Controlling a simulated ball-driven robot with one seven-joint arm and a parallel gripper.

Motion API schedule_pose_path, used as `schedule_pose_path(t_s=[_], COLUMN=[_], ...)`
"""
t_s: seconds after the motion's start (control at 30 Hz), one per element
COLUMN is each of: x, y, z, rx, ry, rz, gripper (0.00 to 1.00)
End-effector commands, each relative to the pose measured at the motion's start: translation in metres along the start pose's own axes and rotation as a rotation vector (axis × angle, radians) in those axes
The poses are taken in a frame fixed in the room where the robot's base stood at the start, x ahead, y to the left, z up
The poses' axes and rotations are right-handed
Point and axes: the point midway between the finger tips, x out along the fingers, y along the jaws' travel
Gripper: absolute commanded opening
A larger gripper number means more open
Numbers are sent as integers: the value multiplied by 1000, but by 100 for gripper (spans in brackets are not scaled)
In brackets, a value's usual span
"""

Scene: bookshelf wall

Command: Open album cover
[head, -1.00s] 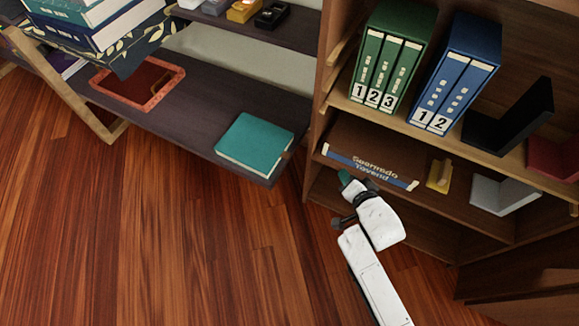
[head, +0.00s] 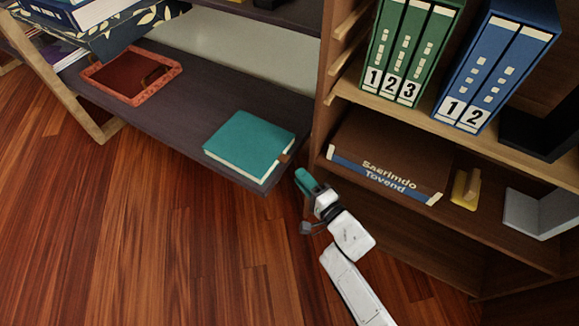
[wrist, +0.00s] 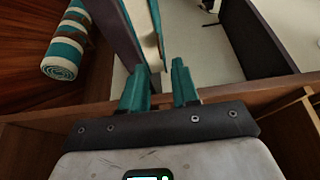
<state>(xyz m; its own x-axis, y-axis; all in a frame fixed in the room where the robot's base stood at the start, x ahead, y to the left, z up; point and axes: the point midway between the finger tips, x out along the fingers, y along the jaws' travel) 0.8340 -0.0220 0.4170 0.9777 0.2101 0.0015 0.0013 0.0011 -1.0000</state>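A closed teal album (head: 248,145) lies flat on the low dark shelf, with a small brown tab at its right edge. My gripper (head: 303,181) is just right of the shelf's front corner, apart from the album, in front of the bookcase's side. In the wrist view my gripper (wrist: 159,88) shows two teal fingers apart with a gap between them, holding nothing. A thin pale and teal edge beyond the fingers may be the album, but I cannot tell for sure.
The low dark shelf (head: 190,108) also bears a red-framed tray (head: 130,75). The bookcase on the right holds green binders (head: 408,50), blue binders (head: 495,75) and a flat lettered box (head: 385,150). A rolled striped towel (wrist: 75,40) lies on the floor side. The wooden floor is clear at left.

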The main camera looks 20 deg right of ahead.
Motion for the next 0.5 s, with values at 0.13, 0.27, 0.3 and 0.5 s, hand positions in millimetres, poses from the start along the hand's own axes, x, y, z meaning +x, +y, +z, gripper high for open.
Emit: schedule_pose_path(t_s=[0.13, 0.27, 0.3, 0.5], x=[29, 48, 53, 67], y=[4, 4, 4, 2], z=[0, 0, 0, 0], rx=[-1, -1, -1, 0], ry=[-1, 0, 0, 0], rz=[-3, -1, 0, 1], gripper=[30, 30, 30, 30])
